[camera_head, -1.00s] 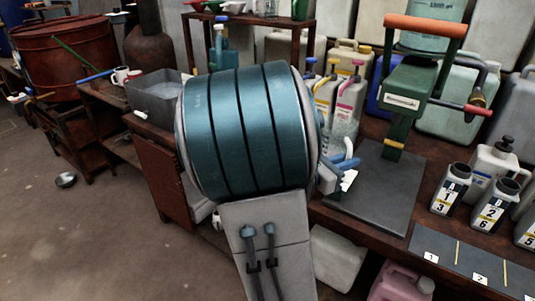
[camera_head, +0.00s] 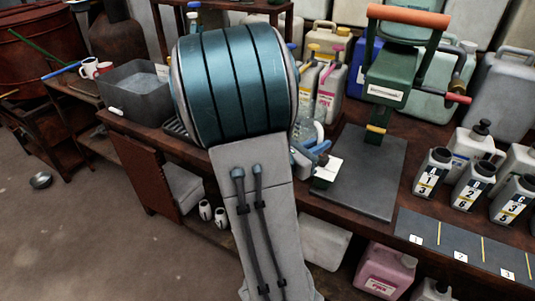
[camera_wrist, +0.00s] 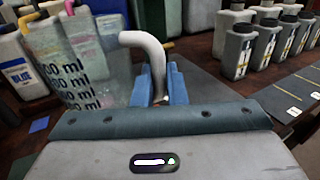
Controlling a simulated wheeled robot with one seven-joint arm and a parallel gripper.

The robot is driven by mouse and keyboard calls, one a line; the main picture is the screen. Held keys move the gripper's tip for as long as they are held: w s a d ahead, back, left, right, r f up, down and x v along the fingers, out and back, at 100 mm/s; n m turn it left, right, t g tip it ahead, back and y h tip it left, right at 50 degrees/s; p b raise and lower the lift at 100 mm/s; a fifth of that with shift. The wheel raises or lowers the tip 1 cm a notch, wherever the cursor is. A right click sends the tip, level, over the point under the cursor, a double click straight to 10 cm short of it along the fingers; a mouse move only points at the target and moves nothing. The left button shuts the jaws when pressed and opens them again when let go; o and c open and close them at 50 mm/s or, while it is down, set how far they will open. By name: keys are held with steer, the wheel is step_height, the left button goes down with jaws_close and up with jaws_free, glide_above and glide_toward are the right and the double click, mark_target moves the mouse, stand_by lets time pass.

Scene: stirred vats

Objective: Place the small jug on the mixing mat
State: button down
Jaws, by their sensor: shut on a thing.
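The small jug (camera_wrist: 80,62) is clear, with dark ml markings and a pale curved handle (camera_wrist: 143,42). In the wrist view it fills the left side. My gripper (camera_wrist: 160,85), with blue fingers, is shut on the handle. In the head view my gripper (camera_head: 316,150) and the jug (camera_head: 308,132) are beside the left edge of a dark grey mat (camera_head: 370,185), partly hidden by my arm. The jug looks roughly upright; its base is hidden, so I cannot tell whether it touches the bench. The dark mat lies in front of a green press-like stand (camera_head: 395,85).
Bottles with yellow and pink caps (camera_head: 330,85) stand behind the jug. Several numbered grey bottles (camera_head: 470,185) stand right of the mat, behind a dark numbered strip (camera_head: 440,238). A grey bin (camera_head: 135,95) is at the left. The front of the dark mat is clear.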

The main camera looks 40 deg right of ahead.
steer(key=shift+r, duration=0.1)
steer(key=shift+w+a+p, duration=0.2)
steer(key=shift+w+p, duration=0.2)
steer(key=shift+p, duration=0.3)
steer(key=w+a+f, duration=0.1)
steer(key=w+f, duration=0.1)
steer(key=w, duration=0.1)
steer(key=w+a+f, duration=0.2)
steer(key=w, duration=0.1)
steer(key=w+a+f, duration=0.1)
steer(key=w+f, duration=0.2)
steer(key=shift+w+a, duration=0.25)
steer(key=shift+a, duration=0.1)
steer(key=shift+f+b, duration=0.7)
steer(key=shift+f, duration=1.35)
steer(key=shift+f, duration=0.25)
steer(key=c, duration=1.5)
jaws_free()
steer(key=shift+o, duration=0.2)
steer(key=shift+r, duration=0.15)
